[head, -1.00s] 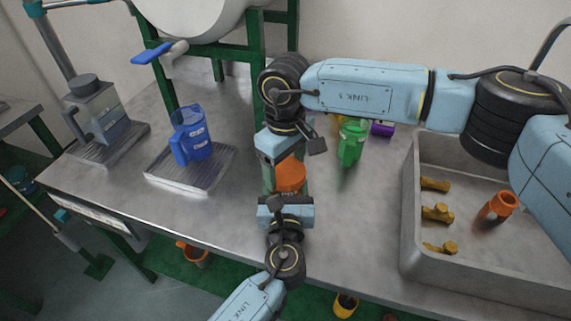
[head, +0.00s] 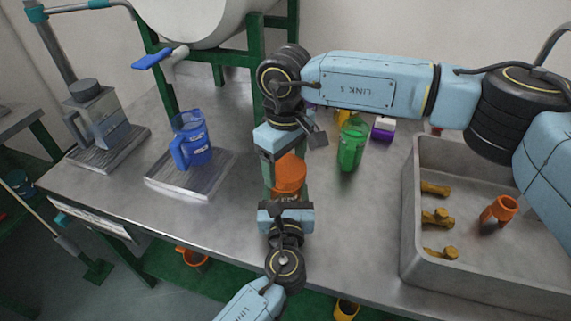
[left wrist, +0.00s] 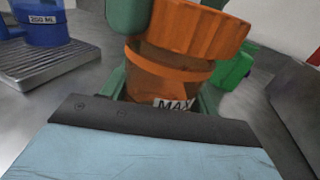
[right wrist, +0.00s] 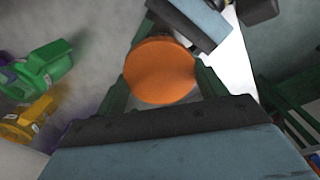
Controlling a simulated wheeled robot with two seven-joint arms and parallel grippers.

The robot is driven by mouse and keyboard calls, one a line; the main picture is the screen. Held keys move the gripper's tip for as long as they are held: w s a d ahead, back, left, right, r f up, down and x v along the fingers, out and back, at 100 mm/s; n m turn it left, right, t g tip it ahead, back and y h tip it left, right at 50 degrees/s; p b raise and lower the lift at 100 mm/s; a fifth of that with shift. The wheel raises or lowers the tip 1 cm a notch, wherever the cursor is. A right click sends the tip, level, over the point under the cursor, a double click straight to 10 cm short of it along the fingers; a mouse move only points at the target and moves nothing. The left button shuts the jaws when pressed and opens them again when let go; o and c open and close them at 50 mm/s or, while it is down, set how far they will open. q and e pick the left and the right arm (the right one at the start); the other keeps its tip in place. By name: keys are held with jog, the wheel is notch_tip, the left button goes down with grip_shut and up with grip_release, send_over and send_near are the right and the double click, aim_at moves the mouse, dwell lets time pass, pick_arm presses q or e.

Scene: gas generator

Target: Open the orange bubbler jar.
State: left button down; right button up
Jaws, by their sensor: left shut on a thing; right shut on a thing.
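The orange bubbler jar stands upright between my two grippers, its lid (head: 289,172) showing in the head view. In the left wrist view its orange body (left wrist: 163,84) carries a "MAX" label, with the ridged lid (left wrist: 197,32) above it. The lid looks tilted and offset to the right over the body; I cannot tell whether they still touch. My left gripper (head: 286,199) is shut on the body from the front. My right gripper (head: 287,168) is shut on the lid from behind. The right wrist view shows the lid's round top (right wrist: 160,70) between green fingers.
A green jar (head: 352,145) and a purple-and-white item (head: 383,129) stand behind to the right. A grey sink tray (head: 410,220) at right holds yellow fittings and an orange piece (head: 501,209). A blue jug (head: 192,140) stands on a drip tray at left. Bare table lies between.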

aim_at(285, 167)
jog(key=shift+r, duration=2)
pick_arm(q)
jog(key=shift+c, duration=1.6)
grip_release()
